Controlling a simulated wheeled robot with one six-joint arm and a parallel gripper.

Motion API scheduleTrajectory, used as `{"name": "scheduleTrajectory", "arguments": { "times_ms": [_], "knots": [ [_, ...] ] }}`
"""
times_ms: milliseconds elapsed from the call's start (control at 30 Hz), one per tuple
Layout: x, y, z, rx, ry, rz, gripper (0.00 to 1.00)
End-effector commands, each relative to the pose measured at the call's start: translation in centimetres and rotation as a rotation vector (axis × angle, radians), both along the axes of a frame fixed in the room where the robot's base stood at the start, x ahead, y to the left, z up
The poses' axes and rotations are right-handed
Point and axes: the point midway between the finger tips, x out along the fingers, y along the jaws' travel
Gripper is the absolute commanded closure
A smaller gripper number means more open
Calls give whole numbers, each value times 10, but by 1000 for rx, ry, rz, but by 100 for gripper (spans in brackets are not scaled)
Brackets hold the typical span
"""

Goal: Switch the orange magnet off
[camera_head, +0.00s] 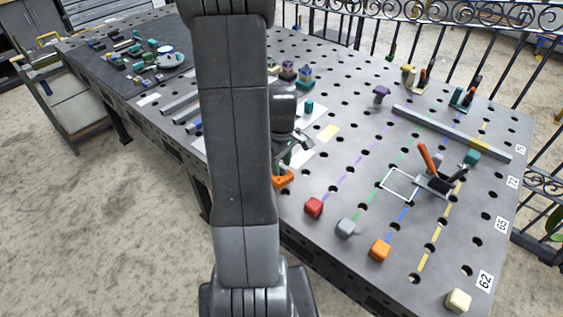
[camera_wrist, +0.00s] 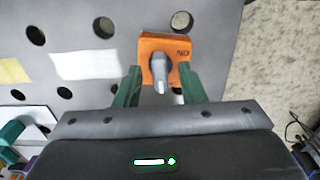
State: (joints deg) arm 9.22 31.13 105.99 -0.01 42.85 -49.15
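The orange magnet (camera_wrist: 165,50) is a squarish block with dark lettering and a grey switch knob (camera_wrist: 160,72) pointing toward my gripper in the wrist view. It sits on the metal table near its edge. In the head view the magnet (camera_head: 283,181) shows partly, beside my arm. My gripper (camera_wrist: 159,70) has its two green fingers spread, one on each side of the knob and the magnet's near part. I see no clear contact.
A long metal bar (camera_head: 450,132) and clamps lie to the right. In the wrist view the floor (camera_wrist: 285,50) shows past the table edge.

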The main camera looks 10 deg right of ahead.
Motion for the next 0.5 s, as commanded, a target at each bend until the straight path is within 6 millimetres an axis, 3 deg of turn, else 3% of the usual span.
{"name": "scheduleTrajectory", "arguments": {
  "times_ms": [267, 433, 500],
  "knots": [
    [0, 0, -1, 0, 0, 0, 64],
    [0, 0, -1, 0, 0, 0, 97],
    [0, 0, -1, 0, 0, 0, 100]
  ]
}}
